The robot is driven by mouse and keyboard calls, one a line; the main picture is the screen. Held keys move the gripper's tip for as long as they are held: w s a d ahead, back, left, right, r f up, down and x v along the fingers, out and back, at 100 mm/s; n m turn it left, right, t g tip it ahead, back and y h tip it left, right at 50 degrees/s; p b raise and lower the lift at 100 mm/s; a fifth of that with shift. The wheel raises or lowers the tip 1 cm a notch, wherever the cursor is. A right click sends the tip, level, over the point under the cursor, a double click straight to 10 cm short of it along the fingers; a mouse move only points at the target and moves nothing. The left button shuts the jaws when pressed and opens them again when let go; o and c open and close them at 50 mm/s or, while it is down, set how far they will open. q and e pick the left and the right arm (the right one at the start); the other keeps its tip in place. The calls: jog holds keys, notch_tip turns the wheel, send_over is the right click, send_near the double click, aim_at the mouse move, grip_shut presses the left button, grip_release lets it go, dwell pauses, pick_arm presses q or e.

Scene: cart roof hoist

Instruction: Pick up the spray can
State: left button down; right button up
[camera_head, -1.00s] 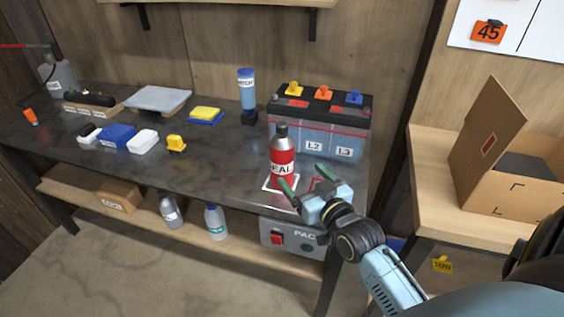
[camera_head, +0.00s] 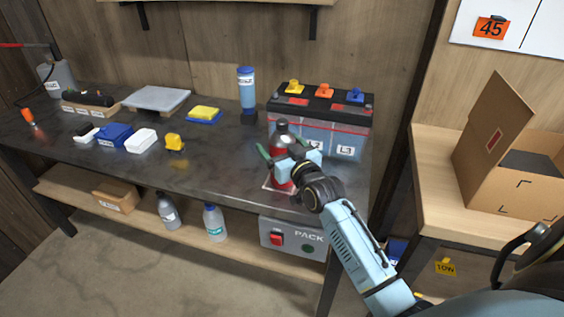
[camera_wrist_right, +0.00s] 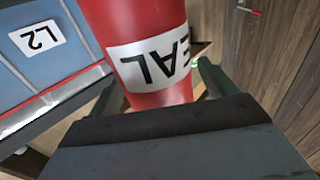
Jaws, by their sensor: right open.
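The spray can is red with a dark cap and a white label. In the head view the spray can (camera_head: 281,143) stands upright on the bench in front of the battery, partly hidden by my right gripper. My right gripper (camera_head: 279,155) is open, with its green fingers at the can's sides. In the right wrist view the can (camera_wrist_right: 150,65) fills the space between the open fingers (camera_wrist_right: 160,92), its label reading "EAL" upside down. I cannot tell whether the fingers touch it. My left gripper is not in view.
The battery (camera_head: 322,125) with coloured terminal caps stands close behind the can. A blue bottle (camera_head: 247,88) stands to its left at the back. Small blocks and a yellow piece (camera_head: 175,143) lie further left. An open cardboard box (camera_head: 510,180) sits on the right-hand shelf.

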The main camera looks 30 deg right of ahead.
jog(key=shift+w, duration=0.55)
jog(key=c, duration=1.4)
